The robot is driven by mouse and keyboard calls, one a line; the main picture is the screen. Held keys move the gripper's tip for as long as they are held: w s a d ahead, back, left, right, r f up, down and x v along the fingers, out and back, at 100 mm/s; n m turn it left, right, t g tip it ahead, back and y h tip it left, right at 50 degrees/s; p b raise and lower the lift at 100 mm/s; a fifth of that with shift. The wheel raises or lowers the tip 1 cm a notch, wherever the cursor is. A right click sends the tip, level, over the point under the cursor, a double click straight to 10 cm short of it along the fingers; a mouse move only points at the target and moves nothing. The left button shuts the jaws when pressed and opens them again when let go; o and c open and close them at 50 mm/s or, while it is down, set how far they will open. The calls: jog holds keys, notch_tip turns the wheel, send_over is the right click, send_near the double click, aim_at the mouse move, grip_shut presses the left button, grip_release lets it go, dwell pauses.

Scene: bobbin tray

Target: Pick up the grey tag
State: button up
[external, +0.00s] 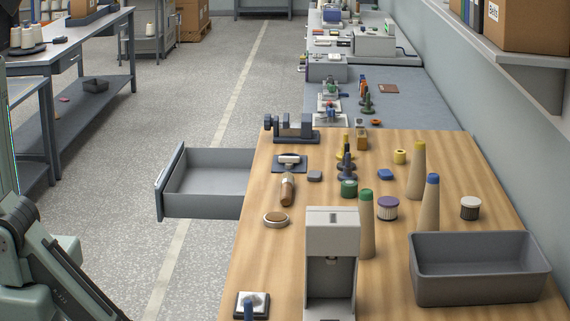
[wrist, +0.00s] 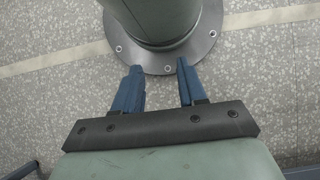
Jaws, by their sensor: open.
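A small flat grey piece (external: 315,176), which looks like the grey tag, lies on the wooden table in the external view. It is right of a dark blue pad with a white-topped item and just above a brown wooden cylinder. My gripper (wrist: 158,68) shows in the wrist view with its two blue fingers apart and nothing between them. It hangs over the speckled floor near my own round base, away from the table. The external view shows part of my arm at lower left, but not the gripper. The grey piece is not in the wrist view.
An empty grey drawer (external: 208,211) stands open left of the table. A white machine (external: 332,232), tall thread cones (external: 417,172) and a grey bin (external: 480,292) stand on the table. A small blue piece (external: 385,175) and a brown cylinder (external: 287,190) lie near the grey piece.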

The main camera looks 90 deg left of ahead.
jog(key=o, duration=0.6)
jog(key=shift+w, duration=0.1)
